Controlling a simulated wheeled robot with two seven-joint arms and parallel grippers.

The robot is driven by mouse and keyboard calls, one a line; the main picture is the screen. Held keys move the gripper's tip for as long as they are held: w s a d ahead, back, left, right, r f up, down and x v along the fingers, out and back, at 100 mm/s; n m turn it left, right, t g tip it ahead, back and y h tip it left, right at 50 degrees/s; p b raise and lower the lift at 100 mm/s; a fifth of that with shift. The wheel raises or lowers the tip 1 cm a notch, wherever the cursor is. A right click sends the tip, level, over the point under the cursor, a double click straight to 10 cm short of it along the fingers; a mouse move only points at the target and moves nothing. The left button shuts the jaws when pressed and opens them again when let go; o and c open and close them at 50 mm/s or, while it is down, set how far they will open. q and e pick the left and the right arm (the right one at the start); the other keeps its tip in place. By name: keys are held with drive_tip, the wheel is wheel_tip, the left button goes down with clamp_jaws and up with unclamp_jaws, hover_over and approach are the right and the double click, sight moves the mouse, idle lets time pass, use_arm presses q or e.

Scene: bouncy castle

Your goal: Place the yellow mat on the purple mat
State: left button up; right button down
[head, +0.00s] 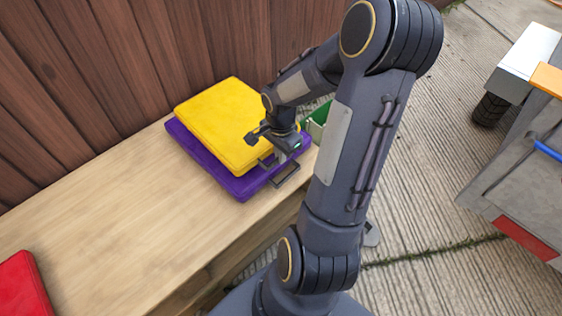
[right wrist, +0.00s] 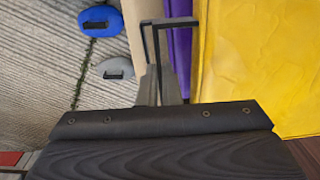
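The yellow mat (head: 225,120) lies flat on top of the purple mat (head: 240,187) at the far end of a wooden bench. A strip of purple shows along the yellow mat's front and right edges. My right gripper (head: 278,168) is at the mats' right corner, its fingers apart, and appears empty. In the right wrist view one finger frame (right wrist: 168,55) stands beside the purple mat (right wrist: 180,45), with the yellow mat (right wrist: 250,60) to its right. The other finger is not clear there. My left gripper is not in view.
The bench (head: 130,220) has a clear middle, with a red mat (head: 22,285) at its near left end. A wooden wall (head: 100,70) stands behind. A green container (head: 318,120) is beyond my arm. A grey cart (head: 525,165) stands at right. Blue (right wrist: 100,20) and grey (right wrist: 117,70) rounded objects lie on the paving.

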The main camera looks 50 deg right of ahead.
drive_tip(key=f, duration=0.1)
drive_tip(key=f+b, duration=0.1)
drive_tip(key=f, duration=0.2)
drive_tip(key=shift+w+d, duration=0.15)
drive_tip(key=shift+d, duration=0.15)
drive_tip(key=shift+r, duration=0.15)
drive_tip(key=shift+f+b, duration=0.25)
drive_tip(key=shift+b, duration=0.15)
drive_tip(key=c, duration=1.6)
unclamp_jaws()
drive_tip(key=shift+r, duration=0.1)
